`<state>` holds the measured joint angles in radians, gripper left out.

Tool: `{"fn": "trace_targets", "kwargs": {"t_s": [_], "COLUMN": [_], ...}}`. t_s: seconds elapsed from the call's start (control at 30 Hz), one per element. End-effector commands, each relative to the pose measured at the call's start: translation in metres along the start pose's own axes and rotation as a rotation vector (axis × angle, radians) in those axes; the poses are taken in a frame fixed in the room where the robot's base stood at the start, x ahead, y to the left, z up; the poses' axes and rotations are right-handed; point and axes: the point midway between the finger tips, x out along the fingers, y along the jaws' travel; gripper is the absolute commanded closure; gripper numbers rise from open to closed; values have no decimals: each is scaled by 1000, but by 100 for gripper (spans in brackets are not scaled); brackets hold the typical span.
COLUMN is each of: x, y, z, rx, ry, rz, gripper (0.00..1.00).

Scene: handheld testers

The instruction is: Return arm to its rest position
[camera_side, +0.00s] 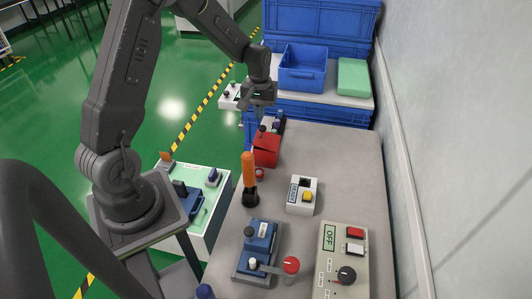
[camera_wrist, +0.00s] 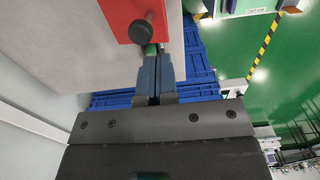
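My gripper (camera_side: 258,108) is raised above the far end of the grey table, close to the red box. In the wrist view its two fingers (camera_wrist: 158,62) lie side by side with only a thin gap, and I see nothing held between them. The red box (camera_side: 266,150) has a dark round knob on it. It also shows in the wrist view (camera_wrist: 122,14), just beyond the fingertips, with its knob (camera_wrist: 140,32). A small green part shows by the fingertips; I cannot tell what it belongs to.
The table (camera_side: 345,150) holds an orange-handled lever (camera_side: 248,170), a white box with a yellow button (camera_side: 302,195), a blue tester (camera_side: 259,250) and a panel reading OFF (camera_side: 342,262). Blue crates (camera_side: 303,68) stand behind. A wall (camera_side: 455,120) runs along the right.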

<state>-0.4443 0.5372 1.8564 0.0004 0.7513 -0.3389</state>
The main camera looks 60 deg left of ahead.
Motion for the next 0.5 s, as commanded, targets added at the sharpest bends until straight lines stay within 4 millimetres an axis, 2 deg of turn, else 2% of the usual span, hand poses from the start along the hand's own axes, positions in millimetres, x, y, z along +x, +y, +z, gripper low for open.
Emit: {"fn": "trace_targets", "kwargs": {"t_s": [0.13,0.5], "x": [-9,-15], "y": [0,2], "z": [0,2], "rx": [-2,7], "ry": [2,10], "rz": [1,4], "gripper": [100,100]}}
